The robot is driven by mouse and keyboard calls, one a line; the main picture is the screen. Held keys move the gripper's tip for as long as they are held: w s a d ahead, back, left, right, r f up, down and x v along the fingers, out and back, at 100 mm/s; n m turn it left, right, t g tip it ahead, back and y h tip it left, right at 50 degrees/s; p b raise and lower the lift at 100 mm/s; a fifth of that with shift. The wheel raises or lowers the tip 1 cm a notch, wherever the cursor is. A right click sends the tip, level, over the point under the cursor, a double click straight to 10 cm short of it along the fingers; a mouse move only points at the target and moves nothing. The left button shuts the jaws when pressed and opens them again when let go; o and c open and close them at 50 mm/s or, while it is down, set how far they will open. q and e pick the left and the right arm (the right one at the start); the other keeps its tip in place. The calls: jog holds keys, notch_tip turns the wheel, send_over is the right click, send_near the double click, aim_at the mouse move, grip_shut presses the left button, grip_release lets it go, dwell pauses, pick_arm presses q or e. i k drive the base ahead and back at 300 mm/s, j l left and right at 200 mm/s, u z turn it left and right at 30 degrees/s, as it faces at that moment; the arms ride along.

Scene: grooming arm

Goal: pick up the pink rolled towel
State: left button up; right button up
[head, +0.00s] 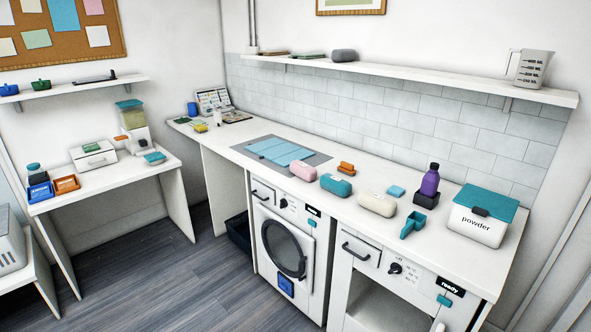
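The pink rolled towel (303,171) lies on the white counter, in front of the right end of the grey mat. A teal rolled towel (336,185) lies just to its right, and a cream rolled towel (377,204) lies further right. The three form a row near the counter's front edge, apart from each other. Neither of my grippers can be made out in the head view. A small pale shape shows at the bottom edge, but I cannot tell what it is.
The counter (222,141) also bears a grey mat with blue panels (279,151), an orange item (346,168), a teal scoop (412,224), a purple bottle (430,180) and a powder box (480,220). A wall shelf (420,77) hangs above. The floor (170,275) in front is clear.

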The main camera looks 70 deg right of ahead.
aim_at(308, 172)
jog(key=i+l+z, duration=0.1)
jog(key=i+z, duration=0.65)
jog(key=z, duration=0.15)
jog(key=i+j+z, duration=0.1)
jog(key=i+z, duration=0.35)
jog(key=i+l+z, duration=0.2)
jog(key=i+z, duration=0.15)
jog(key=i+l+z, duration=0.1)
jog(key=i+z, duration=0.55)
jog(key=i, duration=0.15)
jog(key=i+l+u, duration=0.1)
jog(key=i+l, duration=0.15)
jog(key=i, duration=0.15)
jog(key=i+l+u, duration=0.15)
jog(key=i, duration=0.25)
jog(key=l, duration=0.1)
